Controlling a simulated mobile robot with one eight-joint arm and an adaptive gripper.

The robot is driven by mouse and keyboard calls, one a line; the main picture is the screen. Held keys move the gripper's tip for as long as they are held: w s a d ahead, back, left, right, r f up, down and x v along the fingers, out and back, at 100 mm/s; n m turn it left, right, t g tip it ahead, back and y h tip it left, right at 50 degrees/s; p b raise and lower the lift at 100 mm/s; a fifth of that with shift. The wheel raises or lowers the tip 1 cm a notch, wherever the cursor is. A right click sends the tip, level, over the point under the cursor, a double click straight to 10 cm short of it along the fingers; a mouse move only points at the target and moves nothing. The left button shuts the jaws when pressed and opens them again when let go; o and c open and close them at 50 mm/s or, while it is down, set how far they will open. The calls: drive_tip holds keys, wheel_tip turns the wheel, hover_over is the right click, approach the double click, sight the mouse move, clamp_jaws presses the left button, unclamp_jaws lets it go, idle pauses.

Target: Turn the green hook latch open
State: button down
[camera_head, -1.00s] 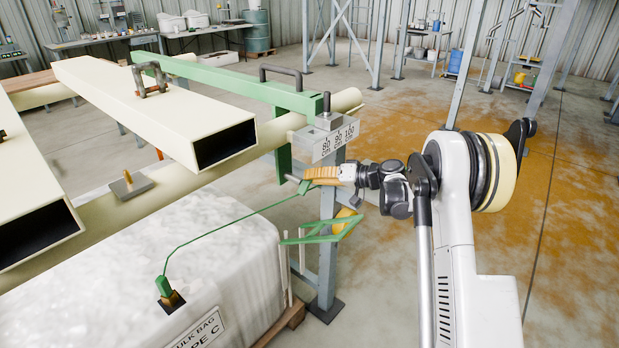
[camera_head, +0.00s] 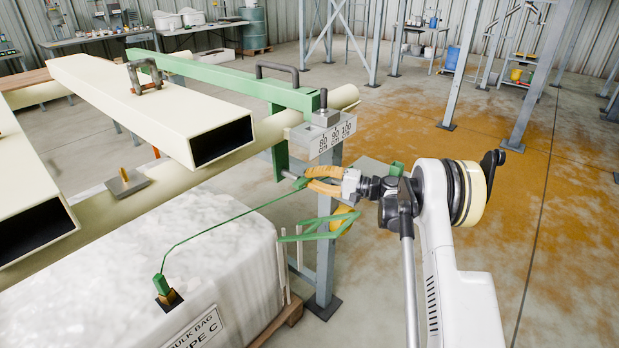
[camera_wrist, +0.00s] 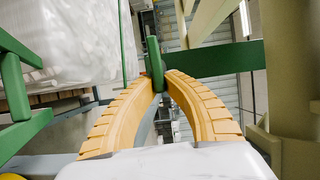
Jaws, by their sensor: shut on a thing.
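In the wrist view, a green upright piece with a rounded top, apparently the hook latch (camera_wrist: 155,62), stands between the tips of my gripper (camera_wrist: 161,80). The two curved orange fingers bow apart and meet it at their tips. In the head view, my gripper (camera_head: 308,180) is at the right end of the rail frame, below the scale block. A small green piece (camera_head: 300,184) shows at its tips beside a grey pin. The fingers partly hide the latch, and its turn angle is unclear.
A green beam (camera_head: 220,82) and a cream pipe (camera_head: 345,97) pass above my gripper. The numbered block (camera_head: 325,137) is just over it. A green bracket (camera_head: 318,228) is below. A green cord runs to the clamp (camera_head: 161,285) on the white bulk bag (camera_head: 220,245). Floor is open at right.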

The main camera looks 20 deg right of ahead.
idle(0.4)
drive_tip(key=c, duration=1.5)
unclamp_jaws()
drive_tip(key=shift+f, duration=0.1)
drive_tip(key=shift+o, duration=0.2)
drive_tip(key=v, duration=1.2)
drive_tip(key=shift+w, duration=0.1)
